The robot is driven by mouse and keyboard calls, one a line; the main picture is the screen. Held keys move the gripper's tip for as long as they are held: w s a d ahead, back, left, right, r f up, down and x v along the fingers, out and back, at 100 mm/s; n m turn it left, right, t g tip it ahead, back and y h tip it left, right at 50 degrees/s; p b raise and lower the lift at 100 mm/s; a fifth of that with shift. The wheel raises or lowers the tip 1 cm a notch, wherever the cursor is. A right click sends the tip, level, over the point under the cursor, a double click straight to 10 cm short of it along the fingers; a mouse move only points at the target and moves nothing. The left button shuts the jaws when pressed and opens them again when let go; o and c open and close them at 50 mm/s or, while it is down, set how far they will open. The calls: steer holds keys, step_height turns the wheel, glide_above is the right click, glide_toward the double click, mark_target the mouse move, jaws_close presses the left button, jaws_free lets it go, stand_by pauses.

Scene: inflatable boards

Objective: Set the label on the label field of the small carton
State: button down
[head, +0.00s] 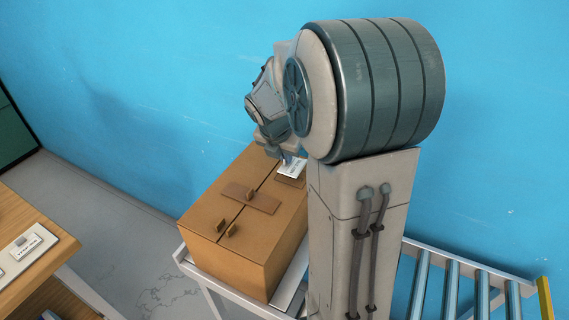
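The brown carton (252,245) stands on a light-framed stand, its top facing up. A white label (292,167) with dark print is at the carton's far right top corner, over a darker brown patch (291,181) that looks like the label field. My gripper (284,158) is right at the label's upper left edge. Its fingers are small and partly hidden by my wrist, so I cannot tell whether they grip the label. I also cannot tell whether the label lies flat on the patch or is slightly above it. My arm hides the area right of the carton.
A wooden table (20,279) at the left bears a pale printed piece (27,242). A roller conveyor (481,293) is at the lower right. A blue wall (150,100) rises close behind.

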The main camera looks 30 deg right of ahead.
mark_target(284, 162)
steer(key=shift+f, duration=1.75)
steer(key=shift+f, duration=0.2)
steer(key=c, duration=1.6)
jaws_free()
steer(key=shift+r, duration=0.15)
